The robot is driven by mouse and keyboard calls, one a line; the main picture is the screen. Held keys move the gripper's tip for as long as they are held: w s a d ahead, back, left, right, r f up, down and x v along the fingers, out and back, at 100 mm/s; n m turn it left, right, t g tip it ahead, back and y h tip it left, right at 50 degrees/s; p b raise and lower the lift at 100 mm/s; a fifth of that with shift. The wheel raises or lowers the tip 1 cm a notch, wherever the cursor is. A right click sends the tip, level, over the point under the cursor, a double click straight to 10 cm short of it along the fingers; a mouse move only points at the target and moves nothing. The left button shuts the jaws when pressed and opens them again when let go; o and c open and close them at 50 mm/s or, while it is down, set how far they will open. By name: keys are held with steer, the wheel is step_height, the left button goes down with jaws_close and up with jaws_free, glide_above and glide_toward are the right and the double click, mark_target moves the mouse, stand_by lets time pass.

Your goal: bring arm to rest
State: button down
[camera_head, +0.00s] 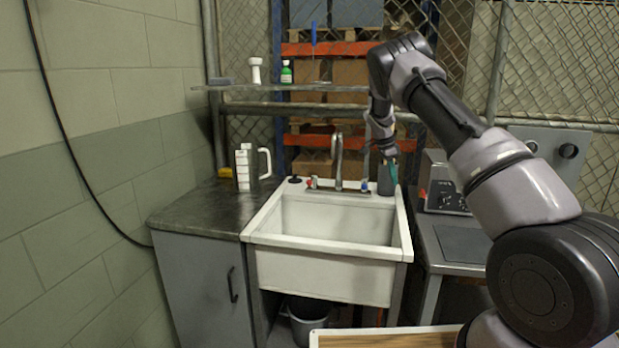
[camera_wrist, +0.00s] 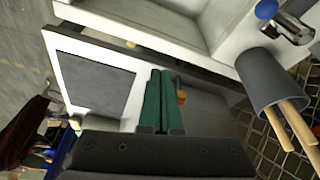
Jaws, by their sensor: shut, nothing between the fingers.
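My arm reaches from the right of the head view over to the back of the sink. My gripper (camera_head: 393,176) hangs down there, in front of or beside a dark grey cup (camera_head: 386,184); I cannot tell whether they touch. In the wrist view the green fingers of my gripper (camera_wrist: 161,76) lie together with nothing between them. The grey cup (camera_wrist: 265,78) with wooden handles in it shows to the right, apart from the fingers.
The white sink (camera_head: 330,272) with its faucet (camera_head: 338,160) stands mid-view. A shelf (camera_head: 300,105) holds a green bottle (camera_head: 286,72). A grey device (camera_head: 445,190) sits on the right-hand table.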

steer(key=s+r+n+t+y, duration=0.2)
steer(key=s+r+n, duration=0.1)
steer(key=s+r, duration=0.85)
steer(key=s+r+n+t+y, duration=0.1)
steer(key=s+r+n+y, duration=0.15)
steer(key=s+r, duration=0.95)
steer(key=s+a+r+n+t, duration=0.2)
steer(key=s+n, duration=0.2)
steer(key=s, duration=0.8)
steer(key=s+a+r+n+t+y, duration=0.1)
steer(key=s+a+r+n+t, duration=0.1)
steer(key=s, duration=0.9)
steer(key=shift+s+a+r+n, duration=0.35)
steer(key=shift+a+r+n, duration=0.45)
steer(key=shift+r+n, duration=0.05)
steer(key=shift+a, duration=0.1)
